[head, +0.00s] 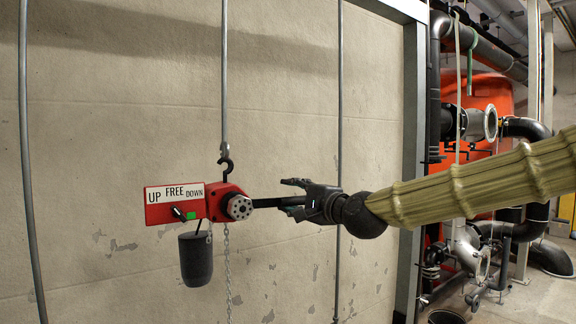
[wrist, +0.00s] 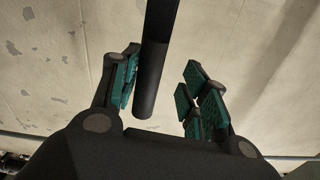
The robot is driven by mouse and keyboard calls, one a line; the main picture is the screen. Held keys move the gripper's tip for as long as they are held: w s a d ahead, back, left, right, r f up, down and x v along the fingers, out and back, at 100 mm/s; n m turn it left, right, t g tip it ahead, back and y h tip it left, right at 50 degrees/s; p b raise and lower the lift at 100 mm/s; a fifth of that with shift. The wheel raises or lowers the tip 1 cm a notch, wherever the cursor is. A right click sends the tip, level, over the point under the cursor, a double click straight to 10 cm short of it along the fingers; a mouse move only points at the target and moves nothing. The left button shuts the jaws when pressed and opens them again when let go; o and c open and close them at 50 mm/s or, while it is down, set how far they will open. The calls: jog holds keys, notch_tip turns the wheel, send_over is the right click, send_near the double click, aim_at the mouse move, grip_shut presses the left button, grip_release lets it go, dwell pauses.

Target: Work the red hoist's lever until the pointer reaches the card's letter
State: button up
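The red hoist (head: 222,201) hangs from a dark hook in front of the wall in the head view. Its plate (head: 158,213) reads UP, FREE, DOWN, with a small black selector (head: 178,213) and a green patch below the words. A black lever (head: 266,203) sticks out to the right, about level. My gripper (head: 290,196) is at its free end, fingers pointing left. In the wrist view, the lever (wrist: 153,75) lies between the spread green-padded fingers, nearer the left one, with a clear gap to the right one. No lettered card or its pointer can be made out.
A black chain container (head: 196,260) and a chain (head: 228,270) hang below the hoist. Thin vertical rods (head: 339,90) run along the wall. A door-like frame, pipes and a red tank (head: 490,95) stand at the right. The wall area around the lever is otherwise clear.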

jog(key=shift+r, duration=0.65)
jog(key=shift+s+a+r+n+p, duration=0.1)
jog(key=shift+r+n+p, duration=0.25)
jog(key=shift+r, duration=0.35)
jog(key=shift+s+a+r+n+p, duration=0.1)
jog(key=shift+r+n+p, duration=0.25)
jog(key=shift+r, duration=0.35)
jog(key=shift+s+a+r+n, duration=0.1)
jog(key=shift+a+r+n, duration=0.15)
jog(key=shift+r, duration=0.3)
jog(key=shift+d+f, duration=0.1)
